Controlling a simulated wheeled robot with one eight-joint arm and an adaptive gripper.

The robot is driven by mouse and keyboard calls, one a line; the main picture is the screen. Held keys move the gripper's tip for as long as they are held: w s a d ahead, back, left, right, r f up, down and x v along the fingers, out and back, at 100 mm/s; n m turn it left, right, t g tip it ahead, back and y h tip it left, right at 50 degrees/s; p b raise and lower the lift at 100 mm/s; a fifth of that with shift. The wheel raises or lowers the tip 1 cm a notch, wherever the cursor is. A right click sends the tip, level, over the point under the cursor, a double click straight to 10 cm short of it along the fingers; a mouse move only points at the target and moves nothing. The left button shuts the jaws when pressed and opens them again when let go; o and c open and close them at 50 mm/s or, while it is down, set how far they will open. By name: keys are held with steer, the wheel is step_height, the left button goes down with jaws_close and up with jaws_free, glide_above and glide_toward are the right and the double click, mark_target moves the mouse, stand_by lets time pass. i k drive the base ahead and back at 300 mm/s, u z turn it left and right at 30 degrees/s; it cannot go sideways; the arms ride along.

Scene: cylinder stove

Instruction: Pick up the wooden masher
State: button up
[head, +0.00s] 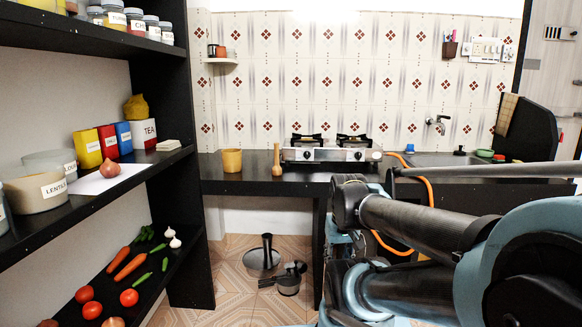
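The wooden masher (277,161) stands upright on the black counter (240,187), with its narrow end up and wider end down. It is just left of the gas stove (325,152) and right of a tan wooden cup (232,160), apart from both. My arm fills the lower right of the head view, in front of the counter's right part. I cannot make out my gripper's fingers, and nothing of mine touches the masher.
Black shelves with jars, boxes and vegetables stand close on the left. An orange hose (429,190) hangs over the counter by the sink (440,159).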

mark_target(276, 170)
steer(key=z, duration=0.05)
steer(key=i, duration=0.85)
steer(key=z, duration=0.1)
